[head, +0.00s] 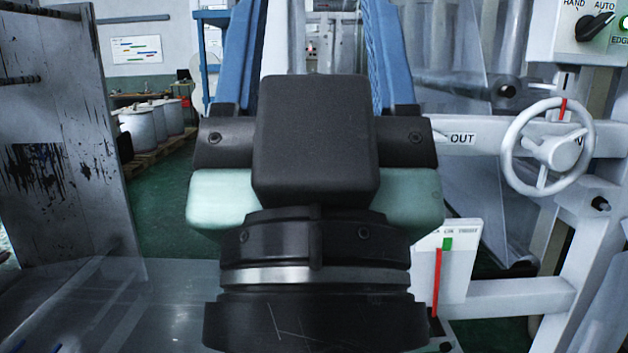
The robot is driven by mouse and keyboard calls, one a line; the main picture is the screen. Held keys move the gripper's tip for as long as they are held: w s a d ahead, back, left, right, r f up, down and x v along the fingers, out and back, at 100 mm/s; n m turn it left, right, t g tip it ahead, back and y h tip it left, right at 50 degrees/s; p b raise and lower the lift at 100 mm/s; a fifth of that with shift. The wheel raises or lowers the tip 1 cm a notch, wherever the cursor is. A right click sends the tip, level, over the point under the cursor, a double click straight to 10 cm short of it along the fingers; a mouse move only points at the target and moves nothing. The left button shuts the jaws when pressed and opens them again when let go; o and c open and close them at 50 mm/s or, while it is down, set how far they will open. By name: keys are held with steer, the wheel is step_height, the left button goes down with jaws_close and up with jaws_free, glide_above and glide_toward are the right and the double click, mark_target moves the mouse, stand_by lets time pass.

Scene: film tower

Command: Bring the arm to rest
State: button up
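My gripper (312,28) is in the middle of the head view, at the end of my black and mint-green wrist. Its two blue ribbed fingers stand wide apart and run up past the top edge of the picture. Their tips are cut off. The part of the gap that I see between them holds nothing. The black block on the wrist hides what lies directly behind it. I cannot tell whether the fingertips touch anything.
A white handwheel (547,147) with a red mark stands at the right, below a selector switch panel (590,28). A white scale plate (456,262) with green and red marks sits lower. A scuffed grey panel (62,140) stands left. White drums (140,132) are behind on a pallet.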

step_height(320, 180, up, 18)
steer(key=r+p, duration=0.1)
steer(key=p, duration=1.6)
step_height(320, 180, down, 65)
steer(key=w+a+b, duration=0.1)
steer(key=b, duration=6.4)
steer(key=shift+w+a+f, duration=0.2)
steer(key=shift+w+a, duration=0.05)
steer(key=shift+a, duration=0.15)
steer(key=shift+o, duration=0.4)
steer(key=shift+r, duration=0.1)
